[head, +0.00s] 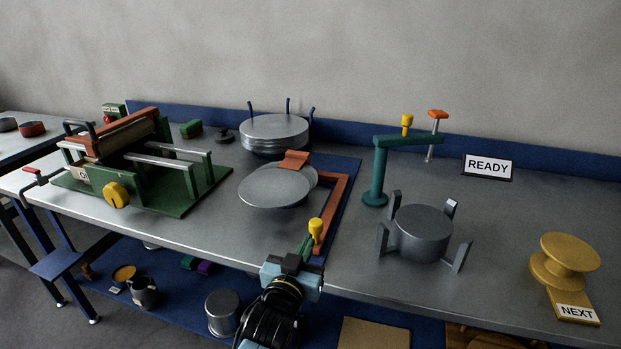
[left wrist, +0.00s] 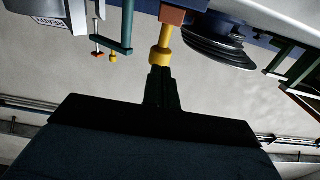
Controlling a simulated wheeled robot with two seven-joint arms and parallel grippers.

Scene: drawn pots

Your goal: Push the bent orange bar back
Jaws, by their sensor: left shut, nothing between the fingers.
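The bent orange bar (head: 333,205) lies at the front middle of the bench. It runs back from the front edge, then turns left toward a thin round plate (head: 274,187), where an orange block (head: 294,159) sits. A yellow knob (head: 316,229) stands at its near end. In the left wrist view the knob (left wrist: 162,55) hangs from the orange bar end (left wrist: 176,14). My left gripper (head: 308,243) is shut and empty, with its tips right by the knob. I cannot tell whether they touch. My right gripper is not in view.
A stack of metal discs (head: 274,132) stands behind the plate. A teal post with an arm (head: 375,180) and a grey pronged pot stand (head: 421,233) are to the right. A green press frame (head: 140,170) is left. A READY sign (head: 488,167) stands at the back.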

